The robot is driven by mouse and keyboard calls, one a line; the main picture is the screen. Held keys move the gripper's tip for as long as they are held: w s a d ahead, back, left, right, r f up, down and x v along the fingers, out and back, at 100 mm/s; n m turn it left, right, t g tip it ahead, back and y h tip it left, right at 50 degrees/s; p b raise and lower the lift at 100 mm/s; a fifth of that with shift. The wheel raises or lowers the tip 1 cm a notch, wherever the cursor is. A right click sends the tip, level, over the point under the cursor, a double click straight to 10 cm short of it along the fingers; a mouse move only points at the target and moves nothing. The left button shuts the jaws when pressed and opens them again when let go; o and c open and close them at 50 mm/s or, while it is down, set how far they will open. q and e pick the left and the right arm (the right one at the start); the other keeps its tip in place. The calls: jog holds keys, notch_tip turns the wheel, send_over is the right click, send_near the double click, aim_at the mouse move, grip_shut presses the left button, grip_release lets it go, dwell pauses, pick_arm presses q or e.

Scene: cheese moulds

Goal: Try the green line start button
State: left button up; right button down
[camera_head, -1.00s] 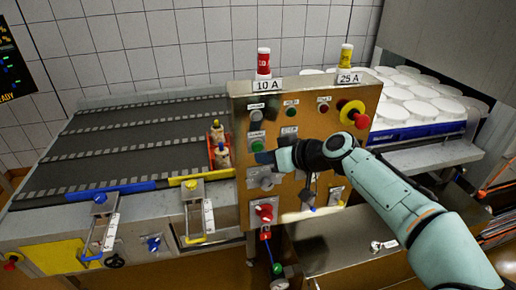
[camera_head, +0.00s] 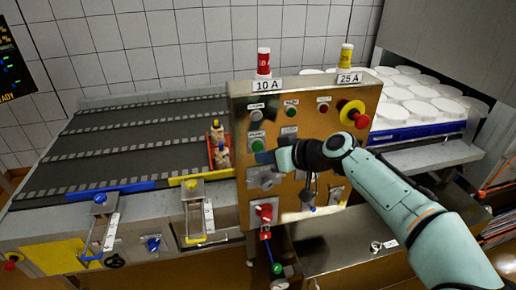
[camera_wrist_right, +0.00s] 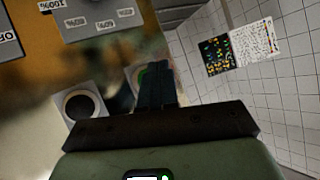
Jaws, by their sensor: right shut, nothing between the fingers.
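The brown control panel (camera_head: 240,190) stands upright at the end of the conveyor. A green button (camera_head: 257,145) in a pale plate is on its left side, below a grey knob. My right gripper (camera_head: 263,157) is shut and empty, with its blue-green fingertips just below and right of this button. In the right wrist view the shut fingers (camera_wrist_right: 158,75) partly cover a round control with a green part (camera_wrist_right: 143,78). Whether the tips touch it I cannot tell. A smaller dark green button (camera_head: 291,112) sits higher on the panel. My left gripper is not in view.
A red and yellow mushroom button (camera_head: 354,113) is at the panel's upper right. A red switch with a padlock (camera_head: 265,213) hangs low on the panel. The dark conveyor (camera_head: 130,145) lies left, and white round moulds (camera_head: 425,108) stand behind on the right.

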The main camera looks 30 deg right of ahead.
dwell(0.4)
jog(key=shift+w+d, duration=0.1)
jog(key=shift+w, duration=0.3)
jog(key=shift+w+d, duration=0.15)
jog(key=shift+w, duration=0.35)
dwell(0.6)
jog(key=shift+s, duration=0.1)
jog(key=shift+s+a+b, duration=0.25)
jog(key=shift+s+b, duration=0.3)
jog(key=shift+s, duration=0.3)
